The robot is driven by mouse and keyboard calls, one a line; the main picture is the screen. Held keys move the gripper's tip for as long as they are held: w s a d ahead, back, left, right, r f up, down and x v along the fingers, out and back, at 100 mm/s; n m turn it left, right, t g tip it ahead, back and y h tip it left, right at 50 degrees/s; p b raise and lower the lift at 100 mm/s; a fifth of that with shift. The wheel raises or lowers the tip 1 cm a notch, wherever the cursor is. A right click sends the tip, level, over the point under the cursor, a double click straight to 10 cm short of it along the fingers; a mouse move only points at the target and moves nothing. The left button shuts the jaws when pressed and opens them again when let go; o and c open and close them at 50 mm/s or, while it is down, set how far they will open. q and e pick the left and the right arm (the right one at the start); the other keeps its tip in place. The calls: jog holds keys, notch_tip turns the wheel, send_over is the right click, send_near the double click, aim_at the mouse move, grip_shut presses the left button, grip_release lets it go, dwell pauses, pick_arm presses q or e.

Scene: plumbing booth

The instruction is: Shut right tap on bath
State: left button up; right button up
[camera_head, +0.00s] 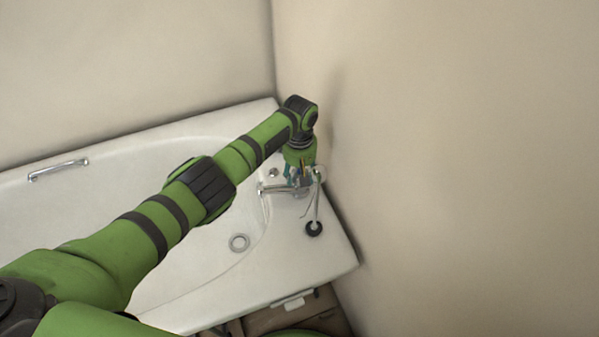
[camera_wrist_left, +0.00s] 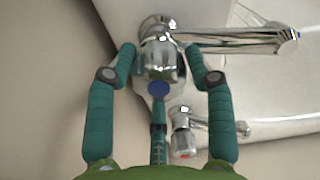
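The chrome bath tap set (camera_head: 290,189) is at the bath's corner by the right wall, partly hidden behind my left gripper (camera_head: 299,172). In the left wrist view, a chrome tap knob with a blue disc (camera_wrist_left: 159,62) lies between the spread teal fingers of my left gripper (camera_wrist_left: 161,50). One finger is on each side of the knob, with no clear grip on it. A third teal finger is below the blue disc. A second chrome tap with a red mark (camera_wrist_left: 182,141) shows lower, beyond the fingers. My right gripper is out of view.
The chrome spout (camera_wrist_left: 235,40) reaches right from the knob, over the white bath (camera_head: 318,255). A thin hose or chain with a black plug (camera_head: 314,229) lies beside the taps. The beige wall (camera_head: 440,150) stands close to my gripper.

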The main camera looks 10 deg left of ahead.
pick_arm(q)
jog(key=c, duration=0.3)
jog(key=shift+c, duration=0.2)
